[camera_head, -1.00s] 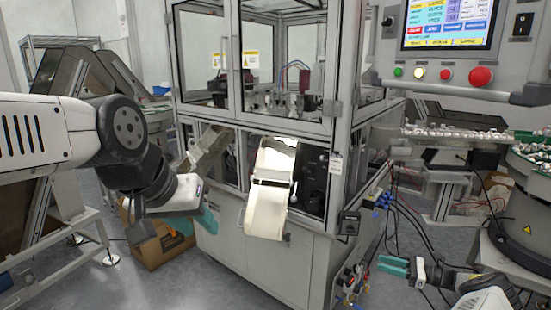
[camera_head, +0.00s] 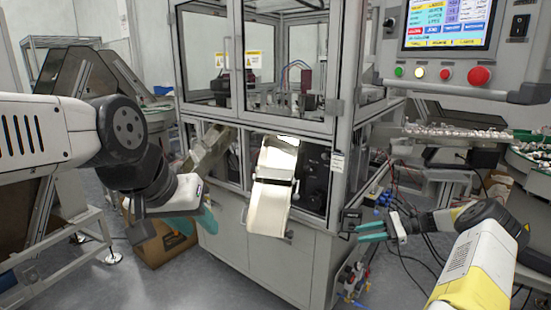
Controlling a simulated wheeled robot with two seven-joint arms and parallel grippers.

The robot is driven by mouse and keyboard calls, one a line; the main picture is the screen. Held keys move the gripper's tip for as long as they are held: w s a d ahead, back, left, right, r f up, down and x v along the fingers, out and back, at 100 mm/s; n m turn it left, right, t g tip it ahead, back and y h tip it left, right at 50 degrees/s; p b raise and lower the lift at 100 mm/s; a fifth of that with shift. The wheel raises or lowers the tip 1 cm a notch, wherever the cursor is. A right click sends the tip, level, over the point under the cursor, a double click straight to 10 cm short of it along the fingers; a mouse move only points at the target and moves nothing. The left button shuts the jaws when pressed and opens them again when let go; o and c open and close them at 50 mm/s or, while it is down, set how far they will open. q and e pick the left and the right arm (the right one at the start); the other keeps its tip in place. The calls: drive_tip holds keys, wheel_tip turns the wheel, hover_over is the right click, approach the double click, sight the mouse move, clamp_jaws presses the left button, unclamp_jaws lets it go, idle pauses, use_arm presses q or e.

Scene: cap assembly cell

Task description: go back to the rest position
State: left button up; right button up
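My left gripper (camera_head: 198,217) has teal fingers and hangs in front of the left side of the machine cabinet, left of the pale chute. Its fingers look spread with nothing between them, though they are partly hidden by its own wrist. My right gripper (camera_head: 371,231) also has teal fingers. It points left, beside the right corner of the machine, with a small gap between its fingers and nothing held.
The assembly machine (camera_head: 262,215) with its glass enclosure stands in the middle, a pale chute (camera_head: 268,208) on its front. A cardboard box (camera_head: 165,248) is on the floor at left. A control panel (camera_head: 450,70) hangs upper right. A bowl feeder (camera_head: 535,160) stands at right.

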drive_tip(key=s+a+r+n+g+h, duration=0.1)
drive_tip(key=s+a+r+n+h, duration=0.3)
drive_tip(key=r, duration=0.4)
drive_tip(key=s+a+r+n+h, duration=0.2)
drive_tip(key=s+a+r+n, duration=0.1)
drive_tip(key=a+r, duration=0.35)
drive_tip(key=s+a+r+n+g+h, duration=0.1)
drive_tip(key=s+a+r+n+h, duration=0.3)
drive_tip(key=r, duration=0.4)
drive_tip(key=s+a+r+n+t+h, duration=0.1)
drive_tip(key=s+r+n+t, duration=0.1)
drive_tip(key=s, duration=0.9)
drive_tip(key=s+a+r+n+t+h, duration=0.1)
drive_tip(key=s+r+n+t, duration=0.2)
drive_tip(key=s, duration=0.9)
drive_tip(key=shift+s+a+r+n+t, duration=0.35)
drive_tip(key=shift+r+n, duration=0.25)
drive_tip(key=shift+n, duration=0.3)
drive_tip(key=shift+w+a, duration=0.15)
